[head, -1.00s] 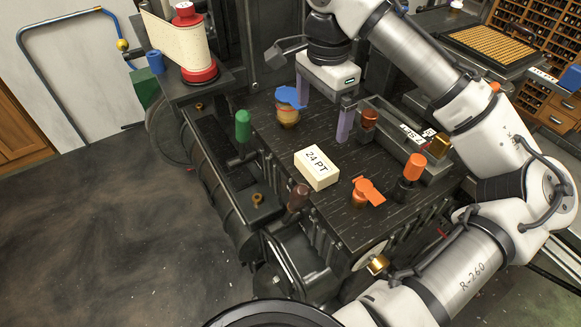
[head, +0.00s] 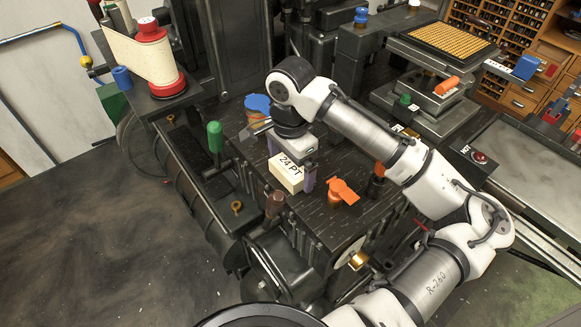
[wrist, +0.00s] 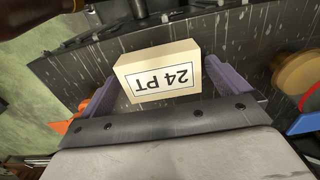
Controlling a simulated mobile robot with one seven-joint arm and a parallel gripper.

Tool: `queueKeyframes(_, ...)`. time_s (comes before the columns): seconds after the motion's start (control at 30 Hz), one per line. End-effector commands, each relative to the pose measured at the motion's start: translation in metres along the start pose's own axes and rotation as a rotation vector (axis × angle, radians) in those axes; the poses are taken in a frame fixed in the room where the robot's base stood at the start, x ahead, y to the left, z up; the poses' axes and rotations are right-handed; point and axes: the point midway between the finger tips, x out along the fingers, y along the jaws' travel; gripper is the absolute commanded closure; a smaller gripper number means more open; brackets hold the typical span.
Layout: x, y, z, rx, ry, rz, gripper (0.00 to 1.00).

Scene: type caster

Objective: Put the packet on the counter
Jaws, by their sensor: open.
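The packet (head: 288,176) is a cream block labelled "24 PT". It lies on the dark, speckled counter top (head: 325,222). In the wrist view the packet (wrist: 152,62) sits between the two purple fingers of my gripper (wrist: 158,85), its label upside down. The fingers are apart, one at each side of the packet, with a narrow gap at least on the left. In the head view my gripper (head: 290,166) is above and around the packet, and the hand hides part of its far side.
An orange-lidded jar (head: 342,191) stands close to the right of the packet. A blue-lidded jar (head: 258,108) stands behind it. A green knob (head: 215,136) and a brown knob (head: 275,204) rise along the left edge. A red spool (head: 165,75) stands at the back left.

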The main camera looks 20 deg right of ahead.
Motion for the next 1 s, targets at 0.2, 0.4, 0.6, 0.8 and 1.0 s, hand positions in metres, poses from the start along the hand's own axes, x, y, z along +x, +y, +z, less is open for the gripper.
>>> queueKeyframes(0.2,0.0082,0.0000,0.0001,0.000,-0.001,-0.001,0.00)
queueKeyframes(0.4,0.0078,-0.0001,0.0001,0.000,-0.001,-0.001,0.12)
queueKeyframes(0.6,0.0076,-0.0001,0.0001,0.000,-0.001,-0.001,0.38)
queueKeyframes(0.8,0.0074,-0.0002,0.0000,0.000,-0.001,-0.001,0.63)
queueKeyframes(1.0,0.0065,-0.0003,-0.0002,0.000,0.000,-0.002,0.69)
